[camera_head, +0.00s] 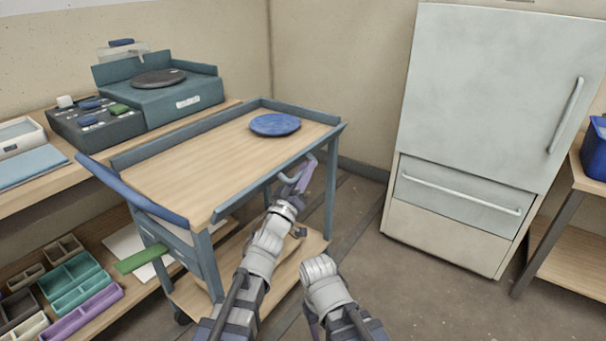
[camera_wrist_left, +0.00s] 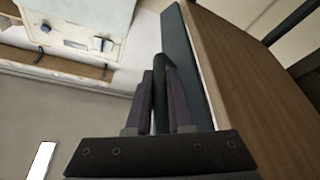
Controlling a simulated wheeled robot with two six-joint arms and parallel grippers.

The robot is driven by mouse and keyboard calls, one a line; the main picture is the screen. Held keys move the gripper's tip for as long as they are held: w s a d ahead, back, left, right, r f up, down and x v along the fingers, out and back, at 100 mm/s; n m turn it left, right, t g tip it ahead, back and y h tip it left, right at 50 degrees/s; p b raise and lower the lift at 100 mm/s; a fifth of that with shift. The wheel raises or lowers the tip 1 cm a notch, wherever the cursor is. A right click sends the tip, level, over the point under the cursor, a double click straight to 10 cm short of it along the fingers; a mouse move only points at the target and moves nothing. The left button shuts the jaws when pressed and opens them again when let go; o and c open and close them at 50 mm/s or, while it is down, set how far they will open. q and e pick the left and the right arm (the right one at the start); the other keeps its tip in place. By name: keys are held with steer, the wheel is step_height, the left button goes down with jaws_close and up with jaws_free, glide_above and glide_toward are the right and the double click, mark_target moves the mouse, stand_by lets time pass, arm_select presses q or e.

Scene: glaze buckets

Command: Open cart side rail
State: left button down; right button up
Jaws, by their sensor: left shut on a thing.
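The cart (camera_head: 190,172) has a wooden top with a blue-grey rim. Raised blue-grey rails show along its back left and far sides, and a blue push bar (camera_head: 135,190) is at its left end. My left gripper (camera_head: 303,174) is at that handle, beside the edge. In the left wrist view its purple fingers (camera_wrist_left: 160,98) are shut on a dark loop (camera_wrist_left: 160,72) next to the cart's edge (camera_wrist_left: 184,60). My right gripper is not visible; only part of that arm shows.
A blue disc (camera_head: 275,125) lies on the cart top. A workbench with a teal machine (camera_head: 170,98) and a shelf of trays (camera_head: 75,280) stands on the left. A pale fridge (camera_head: 480,90) stands on the right, with open floor (camera_head: 370,235) between it and the cart.

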arm_select(q)
steer(key=m+h, duration=0.1)
steer(key=m, duration=0.1)
steer(key=f+m+b, duration=0.1)
steer(key=m+g+h+b, duration=0.1)
steer(key=m, duration=0.1)
steer(key=shift+s+d+f+m+h, duration=0.1)
steer(key=shift+d+f+m+h, duration=0.05)
steer(key=shift+f+m+h, duration=0.2)
steer(key=shift+a+f+m+g+h+b, duration=0.1)
steer(key=shift+f+m+g+h+b, duration=0.4)
steer(key=shift+m, duration=1.55)
steer(key=shift+a+f+m+g+h+b, duration=0.1)
steer(key=shift+f+m+g+h, duration=0.4)
steer(key=shift+m+g+h, duration=1.05)
steer(key=shift+a+f+m+g+h+b, duration=0.1)
steer(key=shift+f+m+g+h+b, duration=0.3)
steer(key=shift+m, duration=2.15)
steer(key=shift+f, duration=0.15)
steer(key=c, duration=1.1)
jaws_free()
steer(key=shift+d, duration=0.1)
